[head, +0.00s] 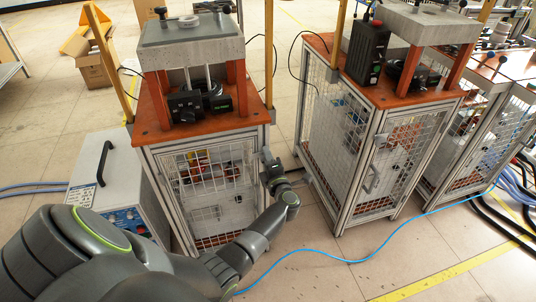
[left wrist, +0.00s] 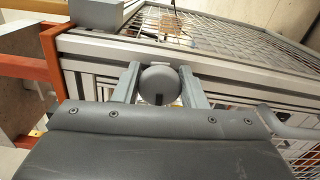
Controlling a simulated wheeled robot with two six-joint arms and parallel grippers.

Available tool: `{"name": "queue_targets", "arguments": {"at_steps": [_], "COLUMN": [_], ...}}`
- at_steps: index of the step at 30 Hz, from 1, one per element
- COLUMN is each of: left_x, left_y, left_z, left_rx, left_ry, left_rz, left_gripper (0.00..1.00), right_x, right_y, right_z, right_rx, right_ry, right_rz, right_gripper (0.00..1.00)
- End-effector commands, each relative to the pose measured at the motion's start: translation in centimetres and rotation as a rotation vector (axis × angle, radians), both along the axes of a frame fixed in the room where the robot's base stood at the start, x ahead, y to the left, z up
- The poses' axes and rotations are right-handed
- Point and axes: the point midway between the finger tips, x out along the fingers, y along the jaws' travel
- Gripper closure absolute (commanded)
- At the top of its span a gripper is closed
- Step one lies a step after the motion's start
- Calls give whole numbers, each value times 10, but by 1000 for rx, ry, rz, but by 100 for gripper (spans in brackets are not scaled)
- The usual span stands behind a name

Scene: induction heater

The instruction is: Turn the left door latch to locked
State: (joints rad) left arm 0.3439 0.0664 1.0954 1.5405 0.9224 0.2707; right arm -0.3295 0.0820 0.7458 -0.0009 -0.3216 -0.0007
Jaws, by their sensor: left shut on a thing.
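The left door latch (left wrist: 159,84) is a round grey knob on the aluminium frame of the mesh-sided cabinet, with a short dark mark near its lower edge. My left gripper (head: 268,158) is at the upper right front corner of the left cabinet (head: 140,148). In the left wrist view its two grey fingers stand on either side of the knob, shut on it. In the head view the latch is hidden by the gripper. The mesh door (head: 208,180) looks closed. My right gripper is in neither view.
A second mesh cabinet (head: 345,150) stands to the right across a floor gap. A white box with a black handle (head: 103,163) is left of the left cabinet. A blue cable (head: 350,262) crosses the floor. A grey door handle (left wrist: 285,128) is right of the latch.

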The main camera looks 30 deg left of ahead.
Motion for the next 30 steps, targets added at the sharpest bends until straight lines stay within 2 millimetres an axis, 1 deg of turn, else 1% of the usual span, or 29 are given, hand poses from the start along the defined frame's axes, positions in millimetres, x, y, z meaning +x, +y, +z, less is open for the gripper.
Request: {"name": "queue_targets", "arguments": {"at_steps": [1,9,23,24,28,30], "left_x": [1,1,1,1,0,0], "left_y": [-1,-1,-1,-1,0,0], "left_z": [3,1,0,0,0,0], "left_rx": [13,63,72,72,71,71], "left_ry": [15,72,83,83,83,83], "left_rz": [-1,-1,-1,-1,-1,-1], "left_gripper": [85,85,85,61,44,44], "right_x": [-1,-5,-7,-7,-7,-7], "right_y": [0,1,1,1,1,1], "right_z": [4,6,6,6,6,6], "right_rx": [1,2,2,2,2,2], "right_ry": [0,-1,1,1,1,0], "right_rz": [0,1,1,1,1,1], "right_gripper": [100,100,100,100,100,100]}}
